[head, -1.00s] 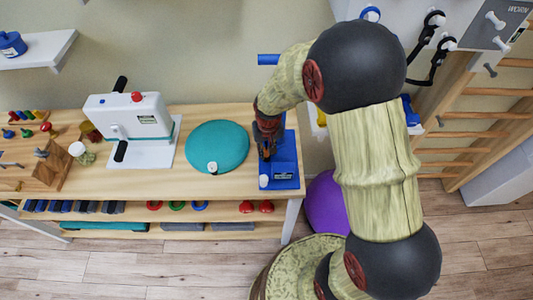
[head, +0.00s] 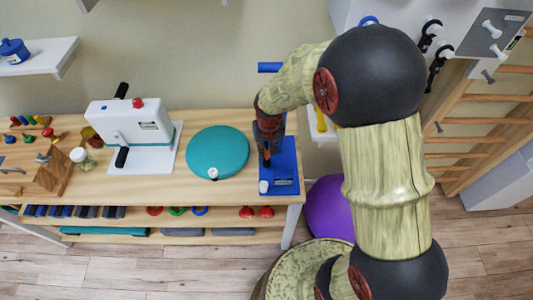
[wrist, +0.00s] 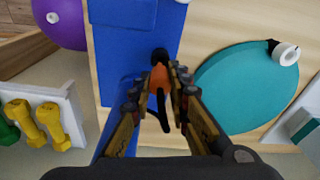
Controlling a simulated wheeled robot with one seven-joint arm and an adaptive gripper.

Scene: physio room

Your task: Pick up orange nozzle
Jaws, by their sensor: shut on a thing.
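The orange nozzle (wrist: 159,78) is between my fingertips in the wrist view, with a black tip at its far end and a dark thin part hanging below it. My gripper (wrist: 161,88) is shut on it. In the head view my gripper (head: 268,148) is over the blue stand (head: 284,183) at the right end of the wooden table, and the nozzle is mostly hidden there. The blue stand also shows in the wrist view (wrist: 122,50). I cannot tell whether the nozzle still touches the stand.
A round teal cushion (head: 217,150) lies on the table left of the stand, with a small white cap at its edge. A white machine (head: 130,122) stands further left. Yellow dumbbells (wrist: 52,125) and a purple ball (wrist: 65,22) are beyond the table's end.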

